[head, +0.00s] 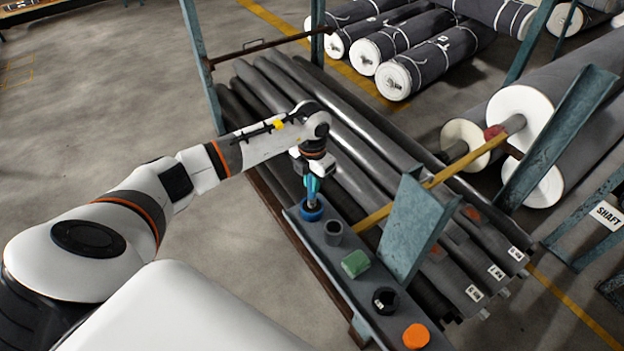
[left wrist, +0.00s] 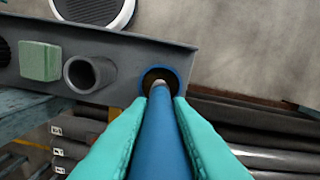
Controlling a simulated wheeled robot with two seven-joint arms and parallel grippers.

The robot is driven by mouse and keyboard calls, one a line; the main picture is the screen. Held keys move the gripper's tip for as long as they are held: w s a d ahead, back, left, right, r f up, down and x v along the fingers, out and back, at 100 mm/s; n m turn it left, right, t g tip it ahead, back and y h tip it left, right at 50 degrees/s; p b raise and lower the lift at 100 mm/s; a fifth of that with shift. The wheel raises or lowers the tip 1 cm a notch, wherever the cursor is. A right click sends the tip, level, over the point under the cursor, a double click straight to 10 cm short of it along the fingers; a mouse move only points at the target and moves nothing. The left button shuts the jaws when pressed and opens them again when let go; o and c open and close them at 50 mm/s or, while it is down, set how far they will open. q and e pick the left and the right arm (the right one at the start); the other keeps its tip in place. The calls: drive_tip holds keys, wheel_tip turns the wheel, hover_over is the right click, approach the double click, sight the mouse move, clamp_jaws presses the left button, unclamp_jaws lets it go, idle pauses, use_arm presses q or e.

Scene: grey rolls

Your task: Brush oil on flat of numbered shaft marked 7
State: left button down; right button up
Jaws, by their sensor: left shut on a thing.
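My left gripper (head: 313,186) has teal fingers and is shut on a blue-handled brush (left wrist: 160,145). The brush points down at a blue-rimmed pot (head: 312,213) at the far end of the narrow grey shelf. In the left wrist view the brush's pale tip is at the mouth of the pot (left wrist: 178,77); how deep it sits is hard to tell. Several dark shafts (head: 372,138) lie side by side in the rack beyond. White number tags (head: 474,293) show at their near ends, but I cannot surely read a 7. My right gripper is not in view.
On the shelf (head: 316,252) stand a grey cup (head: 333,232), a green block (head: 355,263), a black round item (head: 385,299) and an orange one (head: 416,336). Wrapped rolls lie behind.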

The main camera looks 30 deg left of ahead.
use_arm(q)
drive_tip(key=shift+f, duration=0.35)
drive_tip(key=shift+b, duration=0.4)
idle(1.0)
drive_tip(key=shift+r+p, duration=2.3)
drive_tip(key=shift+r, duration=1.25)
